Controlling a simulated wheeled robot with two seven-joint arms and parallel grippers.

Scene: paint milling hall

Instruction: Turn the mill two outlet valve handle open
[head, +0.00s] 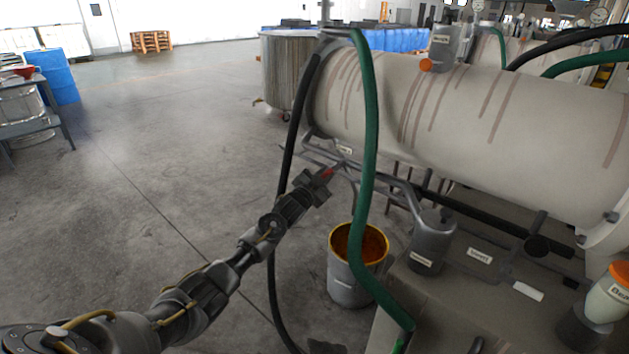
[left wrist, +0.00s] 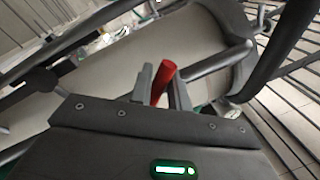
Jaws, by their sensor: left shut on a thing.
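The red valve handle (left wrist: 162,82) stands between the fingers of my left gripper in the left wrist view. My left gripper (left wrist: 168,90) is shut on it. In the head view my left gripper (head: 324,178) reaches the pipework under the near end of the big cream mill drum (head: 450,120), and a bit of the red handle (head: 328,172) shows at its fingertips. The valve body and how far the handle is turned cannot be made out. My right gripper is not clearly seen in either view.
A green hose (head: 369,130) and a black hose (head: 293,140) hang close to my left gripper. A bucket with a yellow rim (head: 347,285) stands below. A grey canister (head: 432,240) is to the right. The floor (head: 120,190) at left is open.

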